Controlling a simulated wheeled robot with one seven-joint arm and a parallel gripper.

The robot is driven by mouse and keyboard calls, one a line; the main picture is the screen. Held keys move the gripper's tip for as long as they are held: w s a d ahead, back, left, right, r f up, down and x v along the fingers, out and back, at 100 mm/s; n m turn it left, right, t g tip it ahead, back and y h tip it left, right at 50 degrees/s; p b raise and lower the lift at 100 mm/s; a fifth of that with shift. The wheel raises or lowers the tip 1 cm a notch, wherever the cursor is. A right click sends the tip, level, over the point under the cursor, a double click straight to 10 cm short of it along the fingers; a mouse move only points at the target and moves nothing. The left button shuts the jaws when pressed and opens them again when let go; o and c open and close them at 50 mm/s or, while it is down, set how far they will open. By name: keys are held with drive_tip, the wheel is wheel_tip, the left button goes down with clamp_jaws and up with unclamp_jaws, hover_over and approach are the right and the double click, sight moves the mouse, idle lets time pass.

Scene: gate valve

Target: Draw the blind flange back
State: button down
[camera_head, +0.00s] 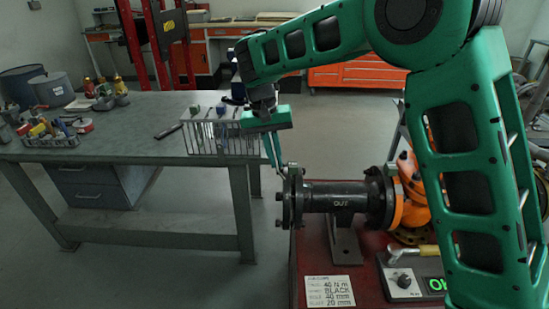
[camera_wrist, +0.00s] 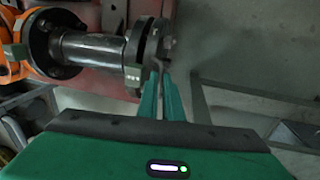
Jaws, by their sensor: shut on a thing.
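The blind flange (camera_head: 288,198) is a dark disc at the left end of the black pipe marked OUT (camera_head: 340,197). In the wrist view the blind flange (camera_wrist: 161,40) stands at the right end of the pipe (camera_wrist: 92,50), close against the pipe's own flange (camera_wrist: 137,58). My gripper (camera_head: 280,170) reaches down from above to the upper edge of the blind flange. In the wrist view its two green fingers (camera_wrist: 161,78) are shut on a thin grey part at the blind flange, likely its handle. The fingers hide part of this grip.
An orange valve body (camera_head: 412,195) joins the pipe's right end on a red stand (camera_head: 315,255). A label card (camera_head: 331,291) and a control box (camera_head: 402,284) lie there. A grey workbench (camera_head: 130,138) with a wire rack (camera_head: 222,137) stands left.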

drive_tip(key=shift+a, duration=0.45)
drive_tip(key=c, duration=1.9)
unclamp_jaws()
drive_tip(key=shift+r, duration=0.1)
drive_tip(key=shift+d, duration=0.1)
drive_tip(key=r, duration=0.3)
drive_tip(key=a+r, duration=0.1)
drive_tip(key=r, duration=0.3)
drive_tip(key=a+r, duration=0.1)
drive_tip(key=r, duration=0.2)
drive_tip(key=shift+w+r, duration=0.1)
drive_tip(key=shift+r, duration=0.1)
